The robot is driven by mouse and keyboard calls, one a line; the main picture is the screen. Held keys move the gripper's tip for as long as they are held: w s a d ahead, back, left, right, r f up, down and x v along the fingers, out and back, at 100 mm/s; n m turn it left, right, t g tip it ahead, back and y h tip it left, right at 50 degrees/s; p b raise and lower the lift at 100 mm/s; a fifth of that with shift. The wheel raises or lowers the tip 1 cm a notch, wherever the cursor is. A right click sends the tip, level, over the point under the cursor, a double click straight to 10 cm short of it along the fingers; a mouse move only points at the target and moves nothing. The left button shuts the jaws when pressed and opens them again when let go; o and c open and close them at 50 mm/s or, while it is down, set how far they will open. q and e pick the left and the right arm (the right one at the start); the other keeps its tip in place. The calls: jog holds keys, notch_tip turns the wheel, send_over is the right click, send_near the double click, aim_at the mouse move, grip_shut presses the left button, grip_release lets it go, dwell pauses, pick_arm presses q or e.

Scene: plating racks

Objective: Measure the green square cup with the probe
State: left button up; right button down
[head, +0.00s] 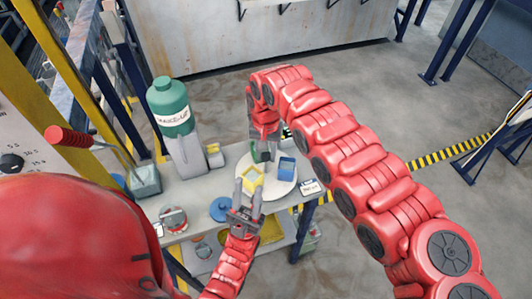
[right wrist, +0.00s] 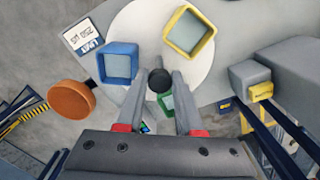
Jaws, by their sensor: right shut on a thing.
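The green square cup (right wrist: 167,102) shows partly between my right fingers in the right wrist view; the fingers and probe hide much of it. In the head view my right gripper (head: 264,150) is over it. My right gripper (right wrist: 160,100) is shut on the probe (right wrist: 158,80), whose dark round end shows between the fingertips. I cannot tell whether the probe touches the cup. My left gripper (head: 249,190) is open and empty, its fingers spread in front of the yellow square cup (head: 253,176) in the head view.
A blue square cup (head: 286,168) stands with the others on a round white plate (head: 281,187). A green-topped bottle (head: 172,115), a blue disc (head: 221,209) and a red-handled tool (head: 72,137) are at the left.

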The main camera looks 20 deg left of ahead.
jog(key=shift+w+r, duration=0.1)
jog(key=c, duration=0.5)
grip_release()
jog(key=shift+c, duration=0.2)
jog(key=shift+r, duration=0.25)
notch_tip(320, 180, up, 17)
jog(key=b, duration=0.1)
